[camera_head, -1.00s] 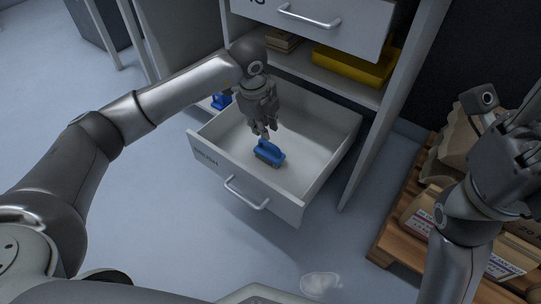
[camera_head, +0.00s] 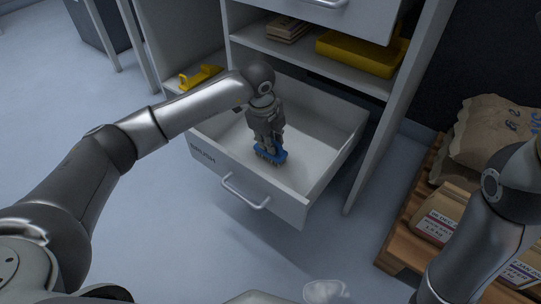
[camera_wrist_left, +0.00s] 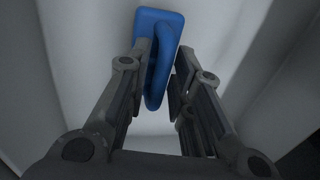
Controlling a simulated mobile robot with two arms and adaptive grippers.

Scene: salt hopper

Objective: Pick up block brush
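The block brush (camera_head: 278,157) is blue and lies in the open drawer marked BRUSH (camera_head: 318,180). My left gripper (camera_head: 268,150) points down into the drawer with its fingers at the brush, hiding part of it. In the left wrist view the blue brush handle (camera_wrist_left: 160,75) stands between the two fingers of the gripper (camera_wrist_left: 163,75). The fingers are apart, one on each side of the handle. The left finger looks very close to it; I cannot tell if it touches. My right gripper is out of view; only the right arm shows.
The drawer's front with its handle (camera_head: 245,193) and its side walls surround the gripper. A yellow case (camera_head: 358,52) is on the shelf above, and a yellow tool (camera_head: 201,77) lies left of the drawer. Sacks (camera_head: 490,135) on a wooden pallet (camera_head: 398,240) stand at the right.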

